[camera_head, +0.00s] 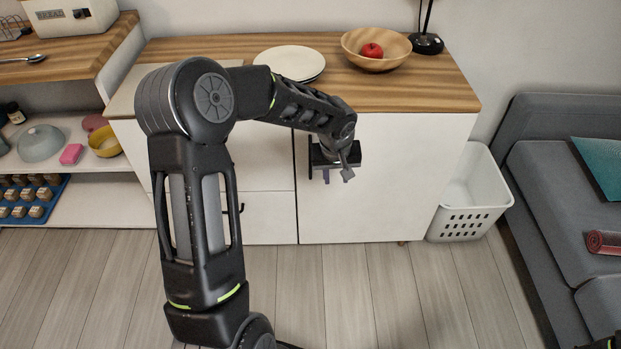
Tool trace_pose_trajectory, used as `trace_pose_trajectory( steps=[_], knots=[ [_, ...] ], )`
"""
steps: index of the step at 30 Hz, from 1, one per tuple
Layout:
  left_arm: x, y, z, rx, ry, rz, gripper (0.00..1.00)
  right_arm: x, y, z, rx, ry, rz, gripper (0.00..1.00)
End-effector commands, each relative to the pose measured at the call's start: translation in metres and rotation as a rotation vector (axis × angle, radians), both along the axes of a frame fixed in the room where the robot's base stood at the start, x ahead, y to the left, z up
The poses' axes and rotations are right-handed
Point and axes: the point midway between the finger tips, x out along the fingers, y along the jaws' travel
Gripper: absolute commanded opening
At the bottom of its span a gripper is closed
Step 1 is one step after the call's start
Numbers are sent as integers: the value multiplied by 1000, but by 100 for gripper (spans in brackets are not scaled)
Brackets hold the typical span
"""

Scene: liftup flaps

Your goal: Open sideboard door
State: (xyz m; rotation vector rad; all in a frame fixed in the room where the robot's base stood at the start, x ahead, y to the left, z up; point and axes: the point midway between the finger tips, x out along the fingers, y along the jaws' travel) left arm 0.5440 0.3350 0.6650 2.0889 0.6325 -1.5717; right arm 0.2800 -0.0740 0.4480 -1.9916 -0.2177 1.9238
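The white sideboard (400,215) with a wooden top stands against the wall ahead. Its right door (420,160) is a wide plain panel and looks closed, flush with the front. My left arm reaches over from below, and my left gripper (337,174) is in front of the upper left part of this door. Its fingertips appear apart with nothing visible between them. Whether they touch the door cannot be told.
White plates (291,63) and a wooden bowl (377,48) with a red apple (372,50) are on the top. A white basket (470,200) stands right of the sideboard, near a grey sofa (545,160). Open shelves (80,190) are left. The floor in front is clear.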

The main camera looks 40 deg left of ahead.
Motion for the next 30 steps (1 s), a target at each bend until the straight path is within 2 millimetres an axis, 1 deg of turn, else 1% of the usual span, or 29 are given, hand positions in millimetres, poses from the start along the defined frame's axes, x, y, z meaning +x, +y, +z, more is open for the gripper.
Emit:
trace_pose_trajectory(
  steps=[1,3,6,9,14,19,23,30],
  knots=[
    [6,30,11,57,-22,72,32,0,0,-17,0,-1,1,36],
    [8,57,32,112,-39,145,32,0,0,-21,0,-1,1,36],
    [7,76,48,152,-49,200,32,0,0,-22,0,-1,1,36],
    [6,78,51,157,-49,208,32,0,0,-21,0,-1,1,36],
    [6,77,51,154,-48,206,32,0,0,-20,0,-1,1,36],
    [7,78,45,154,-46,205,32,0,0,-21,0,-1,1,36],
    [10,82,31,153,-44,203,32,0,0,-23,0,-1,1,36],
    [20,92,-4,151,-44,202,32,0,0,-26,0,-1,1,36]
  ],
)
